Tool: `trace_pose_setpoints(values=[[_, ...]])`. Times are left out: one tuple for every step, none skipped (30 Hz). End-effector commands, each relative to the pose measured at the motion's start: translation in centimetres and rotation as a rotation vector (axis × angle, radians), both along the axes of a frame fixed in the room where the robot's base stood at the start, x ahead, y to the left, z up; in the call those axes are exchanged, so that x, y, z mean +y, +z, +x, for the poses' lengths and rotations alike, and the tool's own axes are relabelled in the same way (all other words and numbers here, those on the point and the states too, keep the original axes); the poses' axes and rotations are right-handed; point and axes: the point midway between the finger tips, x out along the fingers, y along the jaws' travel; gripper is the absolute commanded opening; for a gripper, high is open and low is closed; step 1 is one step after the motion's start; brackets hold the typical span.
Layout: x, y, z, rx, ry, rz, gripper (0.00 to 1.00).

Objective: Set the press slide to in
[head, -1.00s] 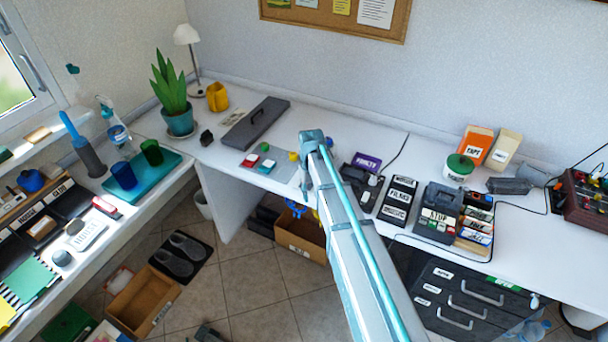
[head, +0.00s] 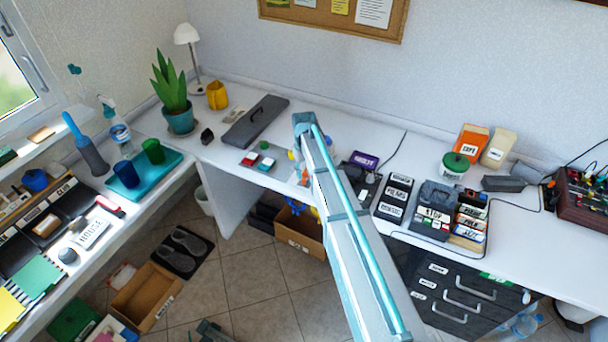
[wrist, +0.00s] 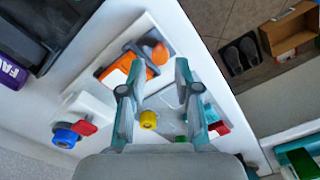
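The wrist view shows a light panel of small controls on the white desk. An orange slide-like part with a rounded orange knob (wrist: 160,53) sits on a grey plate near my fingertips. I cannot read a label that marks the press slide. A yellow knob (wrist: 148,120) lies between my fingers, nearer the palm. A blue knob with a red lever (wrist: 66,137) is at lower left. My gripper (wrist: 157,66) is open with nothing seen between its fingertips, over the panel. In the head view my arm hides most of the gripper and the panel's right part.
In the head view a long grey case (head: 256,122) lies behind the panel, and labelled black boxes (head: 395,198) stand to the right. A cardboard box (head: 298,236) is on the floor below.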

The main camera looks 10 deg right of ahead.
Motion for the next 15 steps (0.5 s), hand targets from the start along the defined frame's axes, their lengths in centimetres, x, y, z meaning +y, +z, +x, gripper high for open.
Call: trace_pose_setpoints(values=[[0.0,-0.6,-0.1,0.003,0.000,0.000,0.32],[0.0,-1.0,0.0,0.003,0.000,0.000,0.32],[0.0,-1.4,0.0,0.002,0.000,0.000,0.32],[0.0,-1.7,0.0,0.001,0.000,0.000,0.32],[0.0,-2.0,0.0,0.001,0.000,0.000,0.32],[0.0,-2.4,0.0,0.002,0.000,0.000,0.32],[0.0,-2.6,0.0,0.002,0.000,0.000,0.32],[0.0,-2.7,0.0,0.001,0.000,0.000,0.32],[0.0,-2.9,0.0,0.001,0.000,0.000,0.32],[0.0,-3.0,0.0,0.001,0.000,0.000,0.32],[0.0,-3.1,0.0,0.000,0.000,0.000,0.32],[0.0,-3.1,0.0,0.000,0.000,0.000,0.32],[0.0,-3.2,0.0,0.000,0.000,0.000,0.32],[0.0,-3.2,0.0,0.000,0.000,0.000,0.32],[0.0,-3.2,0.0,0.000,0.000,0.000,0.32]])
